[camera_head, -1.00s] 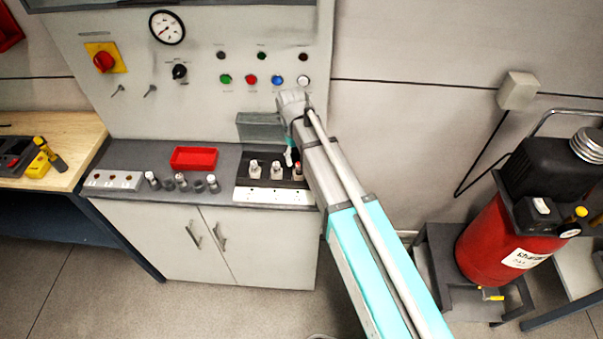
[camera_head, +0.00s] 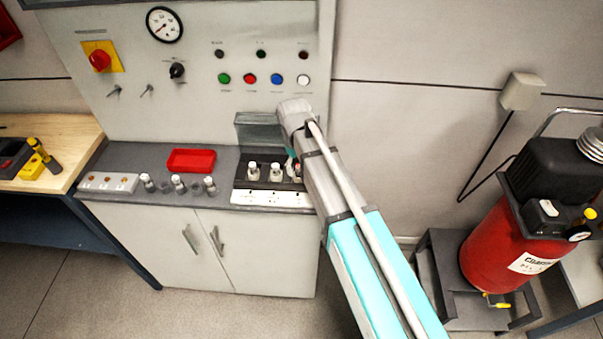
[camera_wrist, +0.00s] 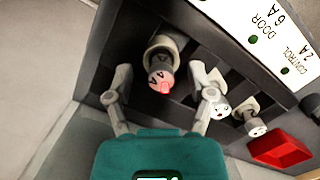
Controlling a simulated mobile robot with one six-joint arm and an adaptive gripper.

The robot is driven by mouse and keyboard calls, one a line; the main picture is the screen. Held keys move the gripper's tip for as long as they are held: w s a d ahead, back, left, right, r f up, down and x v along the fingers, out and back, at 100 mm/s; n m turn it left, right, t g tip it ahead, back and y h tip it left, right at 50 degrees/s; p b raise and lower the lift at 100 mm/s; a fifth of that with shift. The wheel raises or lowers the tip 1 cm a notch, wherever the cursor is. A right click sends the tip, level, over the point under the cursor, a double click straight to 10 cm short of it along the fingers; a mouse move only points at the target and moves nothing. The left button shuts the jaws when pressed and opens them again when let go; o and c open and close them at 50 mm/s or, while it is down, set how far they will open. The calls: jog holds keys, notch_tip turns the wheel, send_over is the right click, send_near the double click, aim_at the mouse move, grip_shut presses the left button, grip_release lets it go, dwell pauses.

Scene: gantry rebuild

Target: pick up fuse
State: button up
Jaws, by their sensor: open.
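A fuse (camera_wrist: 160,75) with a grey collar and a pale end marked in red sits in the fuse block in the wrist view. My gripper (camera_wrist: 162,85) is open, with one finger on each side of this fuse; I cannot tell whether they touch it. A second fuse (camera_wrist: 216,106) shows beside the right finger, partly hidden by it. A third fuse (camera_wrist: 255,120) stands further right. In the head view the fuse block (camera_head: 271,197) has two plainly visible fuses, and its rightmost one (camera_head: 297,171) is partly covered by my gripper (camera_head: 290,165).
A red tray (camera_head: 191,161) lies on the grey bench left of the block. Several loose fuses (camera_head: 178,185) stand before it, next to a white socket strip (camera_head: 108,182). The control panel (camera_head: 200,105) rises behind. A red compressor (camera_head: 500,245) stands right.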

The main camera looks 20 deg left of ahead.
grip_shut()
dwell(0.3)
jog(key=shift+r, duration=0.2)
notch_tip(320, 180, up, 2)
jog(key=p, duration=0.2)
jog(key=shift+r+p, duration=0.1)
jog(key=shift+p, duration=0.2)
jog(key=s+a+r+p, duration=0.7)
jog(key=s+r+p, duration=0.3)
jog(key=s, duration=0.2)
jog(key=shift+a+r, duration=0.15)
jog(key=shift+r, duration=0.05)
